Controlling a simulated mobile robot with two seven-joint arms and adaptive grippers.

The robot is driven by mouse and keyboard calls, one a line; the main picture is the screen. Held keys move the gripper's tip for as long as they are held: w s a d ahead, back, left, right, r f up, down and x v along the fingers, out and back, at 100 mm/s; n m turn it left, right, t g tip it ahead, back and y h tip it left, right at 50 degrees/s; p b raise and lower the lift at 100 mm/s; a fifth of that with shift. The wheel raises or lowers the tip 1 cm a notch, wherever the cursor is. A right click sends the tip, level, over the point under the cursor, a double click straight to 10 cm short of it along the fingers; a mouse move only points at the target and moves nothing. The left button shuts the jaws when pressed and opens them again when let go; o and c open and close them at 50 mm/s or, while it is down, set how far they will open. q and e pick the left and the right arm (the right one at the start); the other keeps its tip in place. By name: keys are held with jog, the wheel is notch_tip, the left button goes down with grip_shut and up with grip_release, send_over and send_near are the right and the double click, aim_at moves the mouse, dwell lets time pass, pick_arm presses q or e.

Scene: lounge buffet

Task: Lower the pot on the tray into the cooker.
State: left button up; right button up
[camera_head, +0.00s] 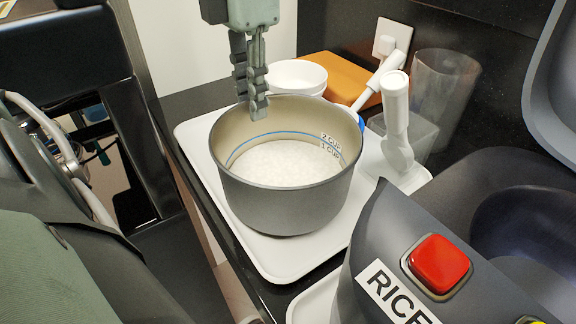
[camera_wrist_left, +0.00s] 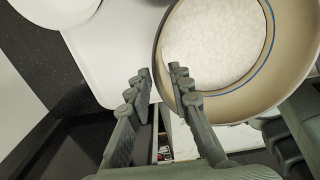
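The grey pot (camera_head: 285,208) stands upright on the white tray (camera_head: 290,262), with white rice, a blue line and cup marks inside. The pot also shows in the left wrist view (camera_wrist_left: 295,65). My left gripper (camera_head: 252,98) points down at the pot's back-left rim. In the left wrist view its fingers (camera_wrist_left: 162,78) are apart, one outside the pot and the other overlapping the rim; I cannot tell whether they touch it. The dark cooker (camera_head: 385,245), with a red button and a RICE label, is at the lower right, lid up, its dark cavity partly visible.
White bowls (camera_head: 297,75) stand behind the pot. A white-handled utensil (camera_head: 396,115) and clear containers (camera_head: 440,95) are behind its right side. An orange-brown board (camera_head: 345,75) lies at the back. The black counter's left edge runs close beside the tray.

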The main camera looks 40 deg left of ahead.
pick_arm(q)
grip_shut()
jog(key=shift+r, duration=0.15)
jog(key=shift+r+p, duration=1.55)
jog(key=shift+r, duration=0.7)
jog(key=shift+r+p, duration=0.35)
jog(key=shift+r, duration=0.85)
